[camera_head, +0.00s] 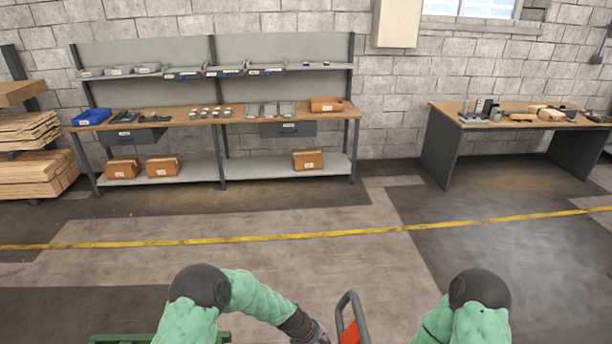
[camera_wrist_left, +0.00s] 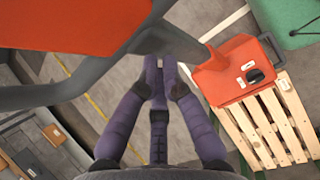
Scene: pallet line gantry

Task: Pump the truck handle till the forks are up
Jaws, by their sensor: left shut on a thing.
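The truck handle (camera_head: 353,322) is a grey loop with an orange-red middle, at the bottom edge of the head view. It fills the upper left of the left wrist view, where its grey bar (camera_wrist_left: 95,75) runs beside an orange panel. My left gripper (camera_wrist_left: 163,75), with purple fingers, is shut on the handle's grey bar; the exact contact is partly hidden. The orange truck body (camera_wrist_left: 222,82) lies below, by a wooden pallet (camera_wrist_left: 262,128). The forks cannot be made out. My right arm shows at the bottom right of the head view, but its gripper is out of frame.
A shelved workbench (camera_head: 230,117) stands against the back wall, and a second table (camera_head: 443,150) stands at the right. Stacked boards (camera_head: 30,170) are at the far left. A yellow floor line (camera_head: 300,236) crosses open floor ahead.

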